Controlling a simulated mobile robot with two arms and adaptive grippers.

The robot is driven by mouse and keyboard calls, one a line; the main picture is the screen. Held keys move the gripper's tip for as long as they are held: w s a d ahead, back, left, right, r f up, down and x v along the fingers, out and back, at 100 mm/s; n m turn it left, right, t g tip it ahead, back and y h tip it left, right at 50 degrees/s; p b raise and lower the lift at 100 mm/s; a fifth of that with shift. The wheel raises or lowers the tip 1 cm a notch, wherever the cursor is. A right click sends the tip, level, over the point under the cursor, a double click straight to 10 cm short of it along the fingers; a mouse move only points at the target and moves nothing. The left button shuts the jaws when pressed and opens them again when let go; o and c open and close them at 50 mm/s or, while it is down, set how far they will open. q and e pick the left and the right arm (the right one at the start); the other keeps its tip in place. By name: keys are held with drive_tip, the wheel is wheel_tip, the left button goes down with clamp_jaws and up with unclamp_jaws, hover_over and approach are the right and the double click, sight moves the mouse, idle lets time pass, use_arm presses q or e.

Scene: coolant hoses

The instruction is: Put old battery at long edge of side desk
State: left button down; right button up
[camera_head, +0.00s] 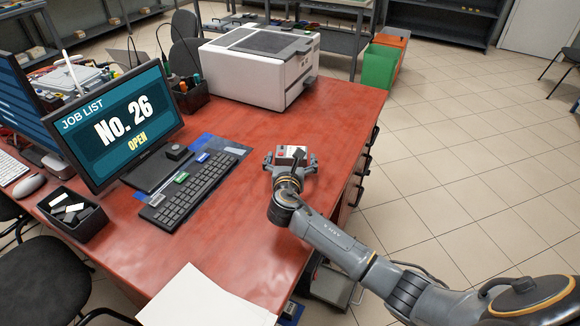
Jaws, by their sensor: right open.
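A small pale box with a red mark on top, which looks like the old battery (292,151), sits on the red desk (236,232) near its right long edge. My right gripper (290,160) reaches in from the lower right and is open, with a finger on each side of the box. The gripper's wrist hides the near side of the box, so I cannot tell whether the fingers touch it. My left gripper does not show.
A large white printer (258,65) stands at the desk's far end. A monitor (122,122), keyboard (192,187) and black tray (73,215) are at left. White paper (205,302) lies at the near end. The middle of the desk is clear.

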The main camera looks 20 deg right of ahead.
drive_tip(key=v, duration=1.1)
drive_tip(key=shift+s+p, duration=0.15)
drive_tip(key=shift+p, duration=0.2)
